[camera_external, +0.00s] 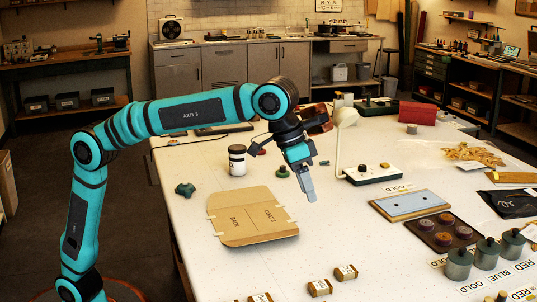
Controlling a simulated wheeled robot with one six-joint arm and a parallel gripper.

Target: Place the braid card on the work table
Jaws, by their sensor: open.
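The white work table (185,222) fills the middle and right of the view. I cannot tell for sure which thing is the braid card. A flat tan cardboard piece marked BACK and COAT 3 (252,216) lies on the table, left of and below my gripper. My gripper (309,192) is open and points down above the table, right of the cardboard's upper edge. I see nothing held in it, though its jaws are small and partly hidden. The arm reaches in from the left.
A white lamp (345,118) stands on a base just right of my gripper. A pale blue pad on a board (408,205), a dark tray of spools (444,233) and grey canisters (459,264) lie right. A jar (237,160) stands left. Small labelled blocks (346,272) lie in front.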

